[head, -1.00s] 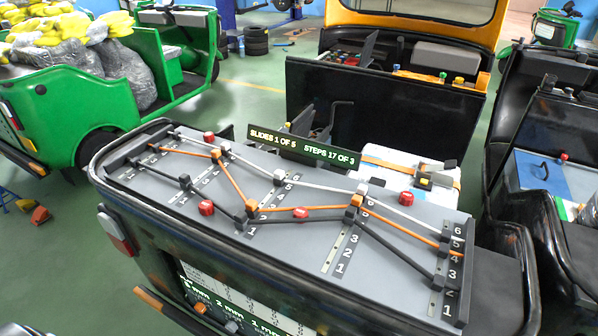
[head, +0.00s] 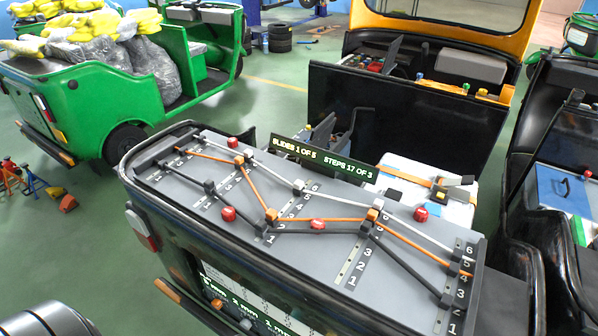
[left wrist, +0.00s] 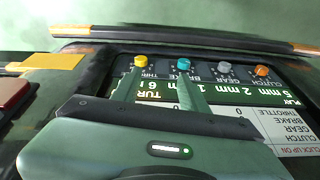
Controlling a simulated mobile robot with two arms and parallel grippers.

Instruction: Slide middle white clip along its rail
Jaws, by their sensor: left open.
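The grey sloping board (head: 330,262) carries white, orange and black lines bent over clips on numbered rails. The white clip on the middle rail (head: 299,186) sits near that rail's far end, by the 6. On the same rail, the orange clip (head: 271,214) and a black clip are lower, near the 1. My left gripper (left wrist: 160,82) shows in the left wrist view. It is open and empty, its fingers apart in front of a panel with labelled knobs, away from the clips. My right gripper is not in view.
A sign (head: 324,158) reads SLIDES 1 OF 5, STEPS 17 OF 3. Red knobs (head: 228,213) stand on the board. A white box (head: 400,185) is behind it. The panel holds a yellow knob (left wrist: 140,61), teal knob (left wrist: 183,63), grey knob (left wrist: 224,67) and orange knob (left wrist: 262,71).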

